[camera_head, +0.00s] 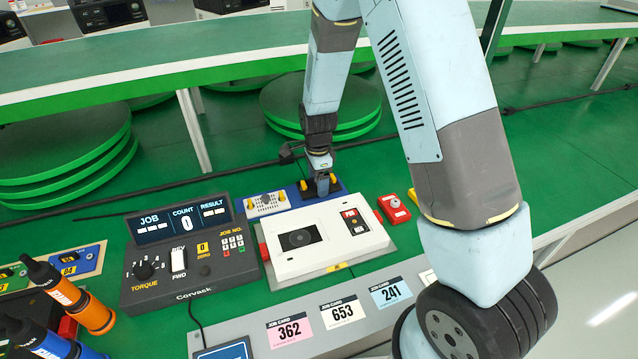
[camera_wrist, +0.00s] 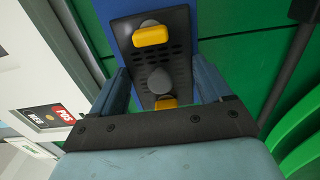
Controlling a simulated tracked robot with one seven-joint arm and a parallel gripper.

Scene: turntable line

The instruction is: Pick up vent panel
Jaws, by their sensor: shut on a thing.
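The dark vent panel (camera_head: 335,185) has small slots and yellow knobs and is at the right part of a blue tray, mostly under my gripper in the head view. I cannot tell whether the panel is clear of the tray. Its near end is partly hidden by the gripper.
The blue tray (camera_head: 252,215) also bears a white slotted panel (camera_head: 267,204) with yellow knobs. A white unit (camera_head: 318,258) stands in front. A torque controller (camera_head: 190,260) is at left, a red button box (camera_head: 394,209) at right. Orange and blue screwdrivers (camera_head: 75,300) are at far left.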

